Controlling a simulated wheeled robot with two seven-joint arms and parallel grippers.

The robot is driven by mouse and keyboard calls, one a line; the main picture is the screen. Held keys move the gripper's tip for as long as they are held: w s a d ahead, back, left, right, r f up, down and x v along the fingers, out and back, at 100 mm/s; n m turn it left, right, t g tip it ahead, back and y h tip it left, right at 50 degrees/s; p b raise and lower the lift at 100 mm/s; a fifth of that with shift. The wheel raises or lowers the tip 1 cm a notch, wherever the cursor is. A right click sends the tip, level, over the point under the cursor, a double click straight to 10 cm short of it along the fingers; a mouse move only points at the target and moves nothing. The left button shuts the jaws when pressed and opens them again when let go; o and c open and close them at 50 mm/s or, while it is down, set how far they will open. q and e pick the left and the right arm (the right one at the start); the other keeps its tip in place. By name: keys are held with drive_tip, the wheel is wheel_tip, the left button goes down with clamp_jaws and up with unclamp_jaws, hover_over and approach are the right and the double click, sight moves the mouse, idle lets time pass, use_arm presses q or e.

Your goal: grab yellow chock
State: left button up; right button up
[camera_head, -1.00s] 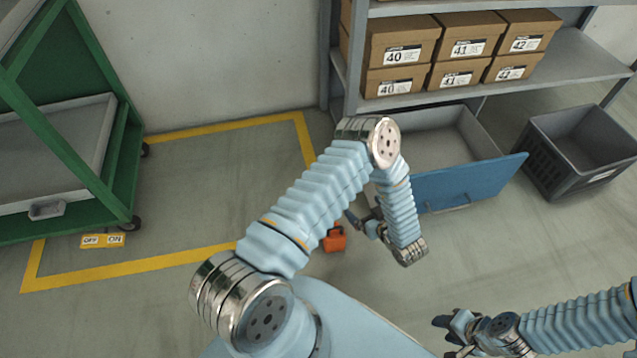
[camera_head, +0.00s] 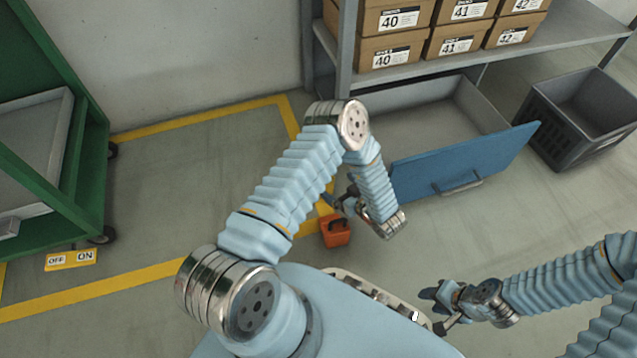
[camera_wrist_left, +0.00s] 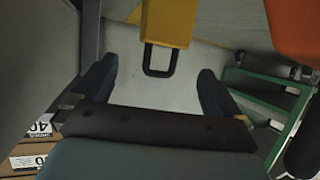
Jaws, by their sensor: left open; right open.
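The yellow chock (camera_wrist_left: 168,22) shows at the top of the left wrist view, with a dark loop handle pointing toward my left gripper (camera_wrist_left: 157,66). The gripper is open, with one finger on each side of the handle and visible gaps between. In the head view my left gripper (camera_head: 338,199) is low near the floor, partly covered by its own arm; I cannot make out the yellow chock there. An orange chock (camera_head: 335,231) stands just beside that gripper, and also shows in the left wrist view (camera_wrist_left: 294,24). My right gripper (camera_head: 435,311) is open and empty.
A blue panel (camera_head: 465,162) fronts a grey bin under the shelf (camera_head: 560,50) of shoe boxes. A dark crate (camera_head: 575,120) stands at the right. A green cart (camera_head: 85,185) stands at the left.

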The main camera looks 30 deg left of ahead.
use_arm(q)
drive_tip(key=b+x, duration=0.2)
drive_tip(key=x, duration=0.8)
drive_tip(key=shift+s+a+r, duration=0.1)
drive_tip(key=shift+a+r, duration=0.05)
drive_tip(key=shift+a, duration=0.05)
drive_tip(key=shift+w+a, duration=0.2)
drive_tip(key=shift+a, duration=0.2)
drive_tip(key=c, duration=1.7)
drive_tip(key=shift+c, duration=0.2)
